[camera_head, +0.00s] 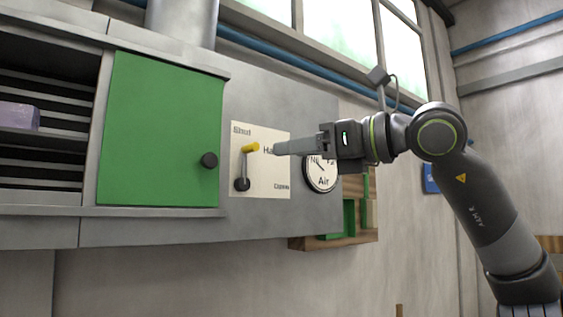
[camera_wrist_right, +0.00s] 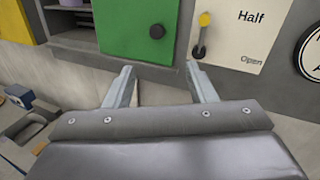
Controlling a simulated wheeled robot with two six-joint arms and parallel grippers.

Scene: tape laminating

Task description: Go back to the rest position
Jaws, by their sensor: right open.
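My right gripper (camera_head: 283,147) points left in the head view, in front of a grey machine panel. In the right wrist view its two fingers (camera_wrist_right: 160,84) are apart with nothing between them. A lever with a yellow grip (camera_head: 250,148) stands upright on a cream label plate; it also shows in the right wrist view (camera_wrist_right: 204,20), beyond the right finger. The fingertips overlap the plate's edge in the head view; the wrist view shows them apart from the lever. My left gripper is not in view.
A green door (camera_head: 160,130) with a black knob (camera_head: 209,160) is closed beside the lever. A round air gauge (camera_head: 322,172) sits behind my right gripper. A slotted shelf (camera_head: 45,125) is at the left. A wooden shelf (camera_head: 345,238) hangs below the gauge.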

